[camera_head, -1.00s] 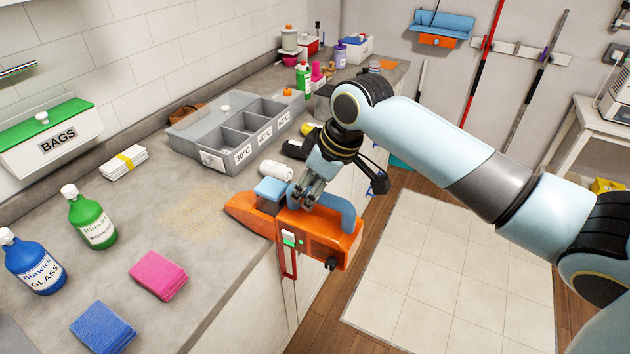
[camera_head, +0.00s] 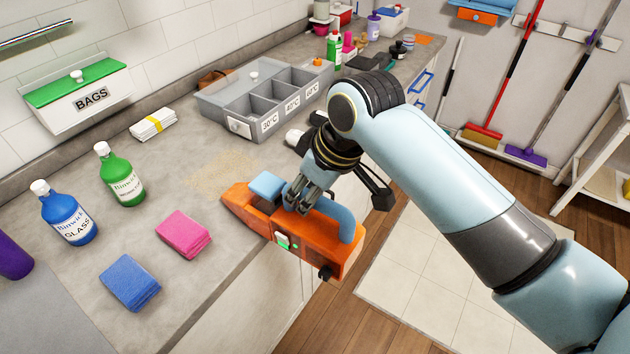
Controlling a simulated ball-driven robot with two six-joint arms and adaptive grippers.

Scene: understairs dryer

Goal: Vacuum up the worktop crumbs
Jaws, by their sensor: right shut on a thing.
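A patch of tan crumbs (camera_head: 222,172) lies on the grey worktop (camera_head: 165,205), in front of the sorting tray. An orange handheld vacuum (camera_head: 325,247) with a blue handle and blue top piece is at the worktop's front edge. Its nose points left toward the crumbs, and its rear is out past the edge. My right gripper (camera_head: 297,203) is shut on the vacuum at its handle; the exact grip is partly hidden by the fingers. I cannot tell if the vacuum's nose touches the worktop. My left gripper is not in view.
A grey tray with temperature labels (camera_head: 240,127) stands behind the crumbs. A pink cloth stack (camera_head: 184,234), a blue cloth stack (camera_head: 130,283), a green bottle (camera_head: 121,175) and a blue bottle (camera_head: 64,213) stand at left. Bare worktop lies between the cloths and vacuum.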

